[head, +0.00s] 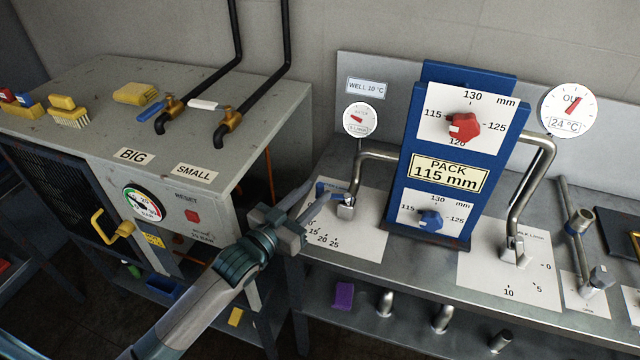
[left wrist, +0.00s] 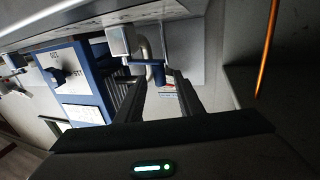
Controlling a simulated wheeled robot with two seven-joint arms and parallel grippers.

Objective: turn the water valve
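The water valve, with a blue lever (head: 332,190), stands on a white scale plate (head: 352,228) at the foot of a bent steel pipe under the "WELL 10 °C" label. Its numbers 15, 20 and 25 show; part of the plate is hidden by my left gripper. My left gripper (head: 312,204) reaches in from the left, its fingertips close to the lever. In the left wrist view its fingers (left wrist: 160,76) stand apart with a gap, and the blue lever (left wrist: 143,63) shows at the tips. I cannot tell whether they touch it. My right gripper is not in view.
The blue pack heat exchanger (head: 447,150) stands right of the valve, with a second valve (head: 514,250) beyond it. A grey cabinet (head: 90,110) with brushes and two tapped black pipes is at left. A round flow gauge (head: 360,120) hangs above the valve.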

